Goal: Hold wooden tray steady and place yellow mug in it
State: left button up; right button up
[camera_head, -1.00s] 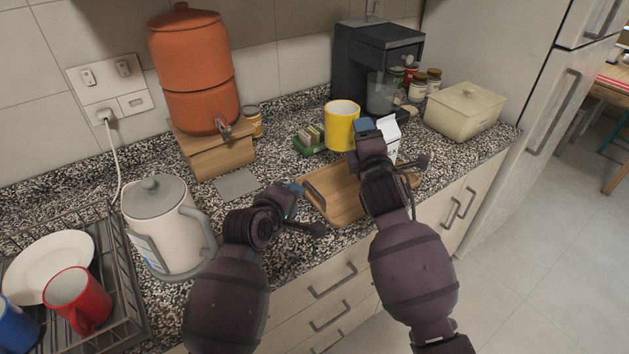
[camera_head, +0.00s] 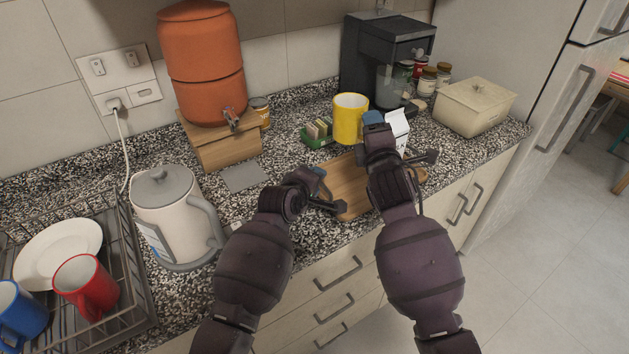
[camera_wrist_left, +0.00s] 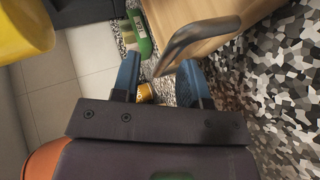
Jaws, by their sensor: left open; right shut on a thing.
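The wooden tray (camera_head: 347,187) lies on the speckled counter, partly hidden by both arms. Its curved handle also shows in the left wrist view (camera_wrist_left: 195,36). My left gripper (camera_head: 319,175) is open at the tray's left end. In the left wrist view its blue fingers (camera_wrist_left: 158,72) are apart, with the handle's end close to the gap between them. The yellow mug (camera_head: 349,119) is upright beyond the tray, and part of it shows in the left wrist view (camera_wrist_left: 24,32). My right gripper (camera_head: 375,123) is shut on the mug's right side; its fingertips are partly hidden.
A green box (camera_head: 318,133) stands left of the mug. A white carton (camera_head: 397,129) is right of my right gripper. A coffee machine (camera_head: 385,50) and a cream container (camera_head: 474,107) stand behind. A kettle (camera_head: 174,217) and dish rack (camera_head: 135,275) are at left.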

pick_arm(q)
grip_shut()
